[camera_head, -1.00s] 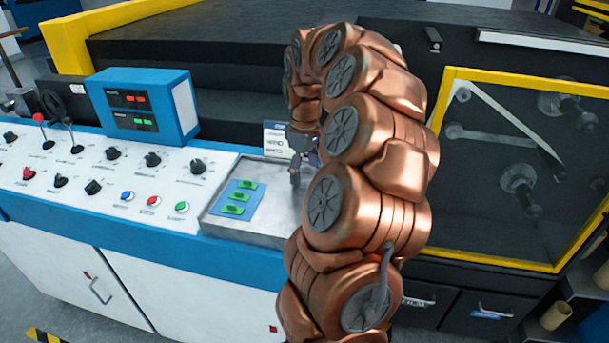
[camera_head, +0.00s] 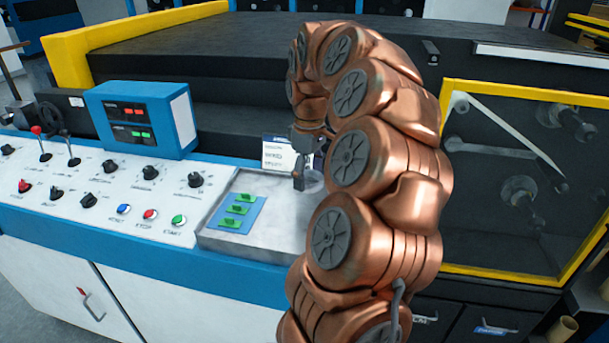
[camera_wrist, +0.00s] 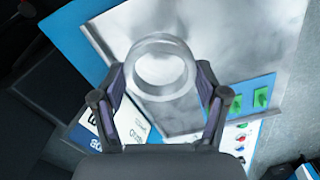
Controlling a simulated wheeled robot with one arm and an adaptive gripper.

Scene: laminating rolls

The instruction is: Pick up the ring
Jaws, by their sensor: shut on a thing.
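The ring (camera_wrist: 162,93) is a pale grey, thick-walled band between the two fingers in the wrist view. My gripper (camera_wrist: 160,75) is shut on it, with one dark fingertip against each outer side. In the head view, the ring (camera_head: 315,182) shows as a small pale shape just right of my gripper (camera_head: 299,183), partly beside the copper arm. Both are over the right part of the metal tray (camera_head: 222,236). The gap between ring and tray is hard to judge.
A blue plate (camera_head: 250,212) with several green pieces lies on the tray's left. A white label card (camera_head: 279,156) stands behind the gripper. A blue display box (camera_head: 140,118) and knobs are to the left. A yellow-framed window (camera_head: 500,190) is at the right.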

